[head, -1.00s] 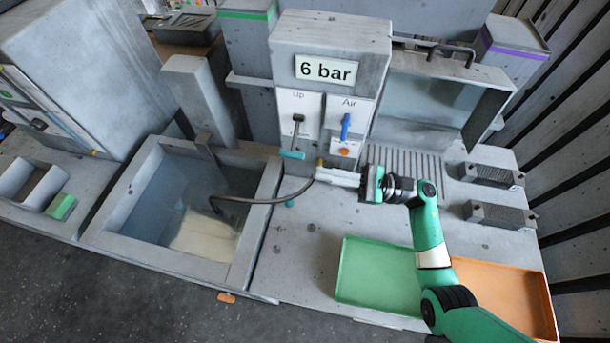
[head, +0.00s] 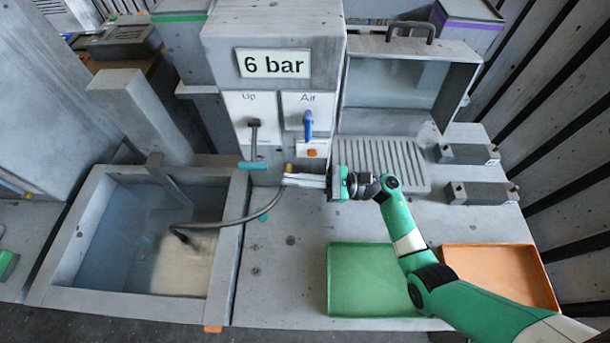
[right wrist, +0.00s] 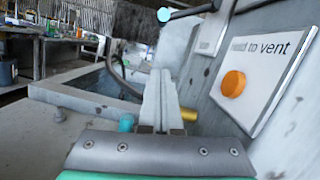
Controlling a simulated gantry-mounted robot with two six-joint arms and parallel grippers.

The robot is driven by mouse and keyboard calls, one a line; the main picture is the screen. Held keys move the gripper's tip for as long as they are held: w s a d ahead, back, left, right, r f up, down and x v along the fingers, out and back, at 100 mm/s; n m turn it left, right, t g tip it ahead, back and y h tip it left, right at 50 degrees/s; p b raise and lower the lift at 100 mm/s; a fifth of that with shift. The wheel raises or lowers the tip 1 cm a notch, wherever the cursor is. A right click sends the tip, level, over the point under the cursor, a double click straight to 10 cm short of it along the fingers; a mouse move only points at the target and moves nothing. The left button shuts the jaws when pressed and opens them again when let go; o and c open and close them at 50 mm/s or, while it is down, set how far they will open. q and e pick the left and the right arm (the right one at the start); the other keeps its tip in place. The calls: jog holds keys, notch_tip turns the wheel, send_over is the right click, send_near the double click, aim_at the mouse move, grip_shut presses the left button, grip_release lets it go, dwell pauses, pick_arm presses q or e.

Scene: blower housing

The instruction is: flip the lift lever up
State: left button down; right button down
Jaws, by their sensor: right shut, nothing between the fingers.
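The lift lever (head: 253,143) is on the white panel marked "Up". It hangs down from a dark pivot to a teal handle (head: 252,165). In the right wrist view the teal handle end (right wrist: 164,15) shows at the top on a dark bar. My right gripper (head: 287,181) has its pale fingers together and empty. They point left, just right of the teal handle and lower in the head view, with a visible gap. The shut fingers also show in the right wrist view (right wrist: 160,85). My left gripper is not in view.
The blue Air lever (head: 308,125) sits right of the lift lever, above an orange button (head: 312,153). A brass fitting (head: 289,168) and hose (head: 235,222) are close to my fingertips. A basin (head: 228,250) lies left; green (head: 365,315) and orange (head: 545,290) trays are in front.

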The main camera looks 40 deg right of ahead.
aim_at(254, 145)
jog(key=w+a+r+p, duration=0.2)
jog(key=w+a+r, duration=0.1)
jog(key=a+r, duration=0.1)
jog(key=shift+a+r, duration=0.15)
jog(key=shift+r, duration=0.45)
